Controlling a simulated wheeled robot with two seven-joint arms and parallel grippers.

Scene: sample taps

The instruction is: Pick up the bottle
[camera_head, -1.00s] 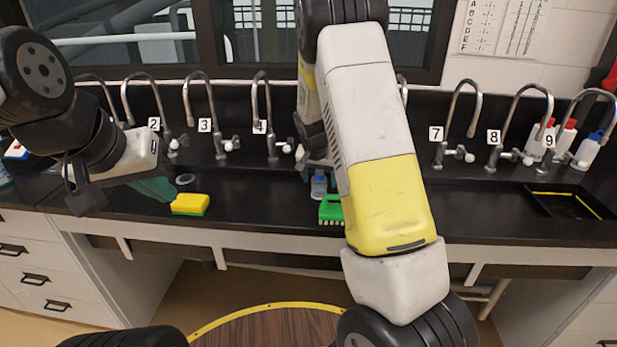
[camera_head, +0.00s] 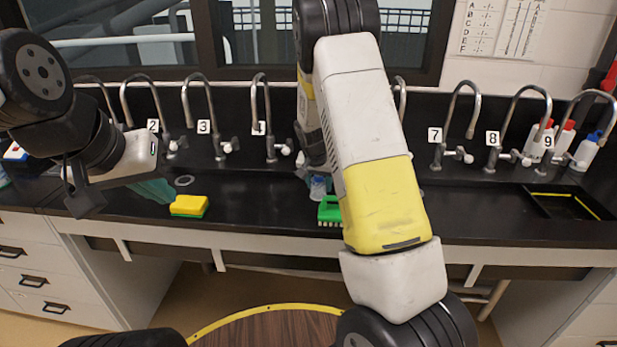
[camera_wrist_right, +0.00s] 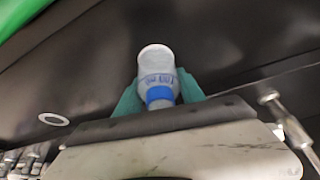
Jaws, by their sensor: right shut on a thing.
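The bottle (camera_wrist_right: 157,72) is pale and translucent with a blue band. In the right wrist view it sits between the teal fingers of my right gripper (camera_wrist_right: 158,92), which is shut on it. In the head view the bottle (camera_head: 317,188) shows just left of my right forearm, above the black counter near the green brush; the gripper around it is mostly hidden by the arm. I cannot tell whether its base touches the counter. My left gripper (camera_head: 150,189) is over the left part of the counter, away from the bottle; its finger gap is not clear.
A yellow and green sponge (camera_head: 189,206) and a green brush (camera_head: 330,210) lie near the counter's front edge. Several numbered taps line the back. White bottles with red and blue caps (camera_head: 587,151) stand at the right, by a sink (camera_head: 566,203). The counter between sponge and brush is clear.

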